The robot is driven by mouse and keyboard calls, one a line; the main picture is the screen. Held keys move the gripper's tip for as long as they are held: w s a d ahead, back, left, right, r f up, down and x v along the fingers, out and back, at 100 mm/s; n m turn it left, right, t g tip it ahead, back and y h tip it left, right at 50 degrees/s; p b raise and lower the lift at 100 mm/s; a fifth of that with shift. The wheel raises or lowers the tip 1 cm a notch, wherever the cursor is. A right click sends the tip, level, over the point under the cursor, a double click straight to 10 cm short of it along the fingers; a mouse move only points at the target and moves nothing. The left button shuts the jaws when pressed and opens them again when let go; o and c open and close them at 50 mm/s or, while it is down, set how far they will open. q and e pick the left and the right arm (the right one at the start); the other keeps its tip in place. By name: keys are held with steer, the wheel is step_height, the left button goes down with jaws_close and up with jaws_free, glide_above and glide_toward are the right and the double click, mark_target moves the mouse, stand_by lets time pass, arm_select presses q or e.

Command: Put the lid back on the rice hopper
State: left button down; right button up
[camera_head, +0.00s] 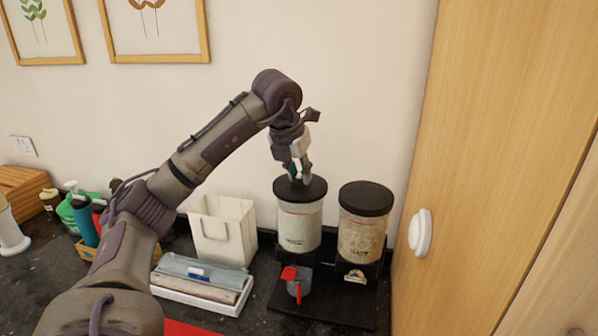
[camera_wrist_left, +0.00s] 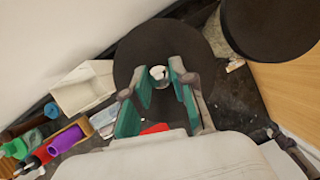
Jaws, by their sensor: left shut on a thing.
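My left gripper (camera_head: 299,176) points down over the left of two clear food hoppers. In the left wrist view its green-padded fingers (camera_wrist_left: 160,80) are shut on the small silver knob (camera_wrist_left: 158,72) of a round black lid (camera_wrist_left: 130,58).
The right hopper (camera_head: 360,235), with tan grain, has its own black lid (camera_head: 366,198) close beside. A wooden cabinet (camera_head: 480,180) stands to the right, with a white round fixture (camera_head: 420,233).

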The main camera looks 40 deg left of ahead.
arm_select(q)
steer(key=shift+c, duration=2)
jaws_free()
steer(key=shift+r, duration=0.15)
steer(key=shift+r+p, duration=3.35)
jaws_close()
steer(key=shift+f, duration=0.1)
